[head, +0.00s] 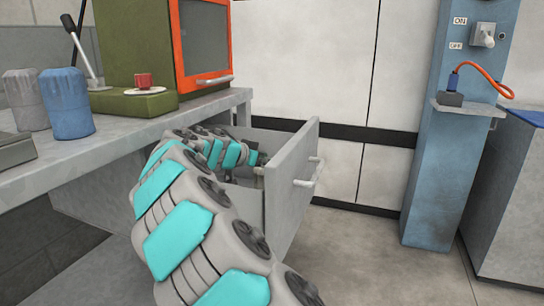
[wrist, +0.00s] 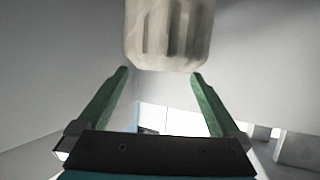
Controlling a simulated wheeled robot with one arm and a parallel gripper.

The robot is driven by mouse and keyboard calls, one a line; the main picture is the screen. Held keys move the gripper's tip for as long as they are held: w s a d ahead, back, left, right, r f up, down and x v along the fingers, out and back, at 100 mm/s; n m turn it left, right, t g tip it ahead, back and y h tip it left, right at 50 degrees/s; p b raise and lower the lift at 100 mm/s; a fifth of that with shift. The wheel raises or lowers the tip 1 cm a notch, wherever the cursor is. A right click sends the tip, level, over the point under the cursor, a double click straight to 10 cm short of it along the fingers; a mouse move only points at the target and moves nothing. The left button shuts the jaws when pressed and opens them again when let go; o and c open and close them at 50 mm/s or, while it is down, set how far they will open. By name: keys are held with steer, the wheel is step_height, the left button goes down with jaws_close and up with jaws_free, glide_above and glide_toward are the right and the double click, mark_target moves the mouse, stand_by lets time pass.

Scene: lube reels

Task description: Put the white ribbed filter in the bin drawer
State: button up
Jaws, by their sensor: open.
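The white ribbed filter (wrist: 168,32) shows at the top middle of the wrist view, just beyond the fingertips; its upper part is cut off by the frame. My gripper (wrist: 158,75) is open, with its two green fingers apart below the filter and a visible gap between them and it. The bin drawer (head: 290,190) is pulled out under the counter in the head view. My arm reaches over its side, and my gripper end (head: 255,165) is inside the drawer, largely hidden by the arm and the drawer front. The filter is not visible in the head view.
A blue post (head: 445,150) with a switch stands at right. Floor is clear before the drawer.

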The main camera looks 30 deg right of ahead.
steer(key=v, duration=0.7)
steer(key=shift+r, duration=0.3)
stand_by(0.7)
